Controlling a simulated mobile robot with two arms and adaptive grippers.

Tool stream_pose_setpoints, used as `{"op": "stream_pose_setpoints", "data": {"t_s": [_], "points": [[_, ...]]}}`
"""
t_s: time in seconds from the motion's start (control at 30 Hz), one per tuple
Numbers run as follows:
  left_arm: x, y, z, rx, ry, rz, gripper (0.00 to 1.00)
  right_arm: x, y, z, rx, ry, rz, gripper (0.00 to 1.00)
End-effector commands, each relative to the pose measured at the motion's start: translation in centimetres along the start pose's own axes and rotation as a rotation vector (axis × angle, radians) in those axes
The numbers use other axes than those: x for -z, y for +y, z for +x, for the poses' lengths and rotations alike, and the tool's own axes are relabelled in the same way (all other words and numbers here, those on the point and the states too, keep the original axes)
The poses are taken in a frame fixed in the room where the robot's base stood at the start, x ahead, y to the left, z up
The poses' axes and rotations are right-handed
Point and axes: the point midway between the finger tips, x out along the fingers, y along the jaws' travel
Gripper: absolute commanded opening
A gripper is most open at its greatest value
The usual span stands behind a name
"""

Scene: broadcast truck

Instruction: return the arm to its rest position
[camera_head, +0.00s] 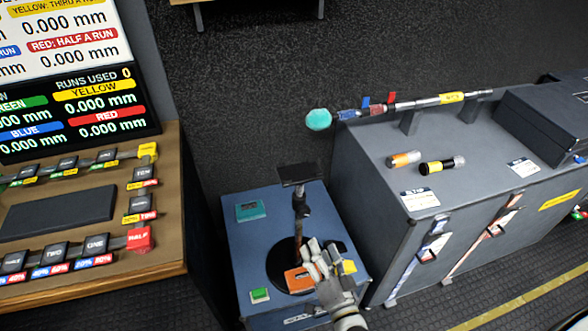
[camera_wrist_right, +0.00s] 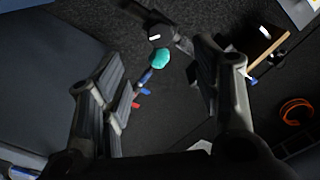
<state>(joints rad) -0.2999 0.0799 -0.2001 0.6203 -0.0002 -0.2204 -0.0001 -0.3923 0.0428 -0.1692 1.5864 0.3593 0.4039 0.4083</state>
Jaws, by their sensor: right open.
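My right gripper (camera_head: 318,258) shows in the head view above the small blue-grey cabinet (camera_head: 247,262), in front of a dark stand with a flat black top plate (camera_head: 299,174). Its arm comes in from the lower right. In the right wrist view the same gripper (camera_wrist_right: 165,78) has its two fingers wide apart. Nothing is held between them. A teal ball-shaped tip (camera_wrist_right: 159,60) shows beyond the fingers, apart from them. My left gripper is not in view.
The small cabinet carries a teal box (camera_head: 250,210), an orange item (camera_head: 299,280) and a green button (camera_head: 260,295). A pole with a teal tip (camera_head: 318,119) lies along the large cabinet (camera_head: 375,160). A wooden console (camera_head: 165,225) stands left.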

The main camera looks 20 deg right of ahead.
Motion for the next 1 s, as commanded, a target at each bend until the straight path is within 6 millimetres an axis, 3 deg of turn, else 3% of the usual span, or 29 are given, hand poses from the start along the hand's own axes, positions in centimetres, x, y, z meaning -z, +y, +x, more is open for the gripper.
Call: {"op": "stream_pose_setpoints", "data": {"t_s": [0.13,0.23,0.37,0.47,0.6,0.7,0.83,1.0], "points": [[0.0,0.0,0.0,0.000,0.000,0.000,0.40,-0.2,0.2,0.0,-0.003,-0.006,-0.004,0.58],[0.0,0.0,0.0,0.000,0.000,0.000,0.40,-1.9,1.5,-0.4,-0.028,-0.053,-0.036,0.58],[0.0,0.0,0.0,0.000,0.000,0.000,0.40,-7.2,5.7,-2.4,-0.104,-0.214,-0.139,0.58],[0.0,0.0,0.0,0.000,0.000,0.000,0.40,-12.4,10.3,-5.5,-0.179,-0.392,-0.251,0.58],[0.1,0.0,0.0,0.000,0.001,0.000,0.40,-18.5,16.7,-11.7,-0.271,-0.654,-0.402,0.58],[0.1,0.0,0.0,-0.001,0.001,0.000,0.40,-21.8,20.9,-17.2,-0.326,-0.847,-0.505,0.58],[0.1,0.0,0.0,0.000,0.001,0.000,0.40,-24.5,25.6,-25.1,-0.384,-1.095,-0.620,0.58],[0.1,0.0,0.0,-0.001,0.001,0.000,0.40,-25.5,29.4,-33.3,-0.425,-1.341,-0.721,0.58]]}}
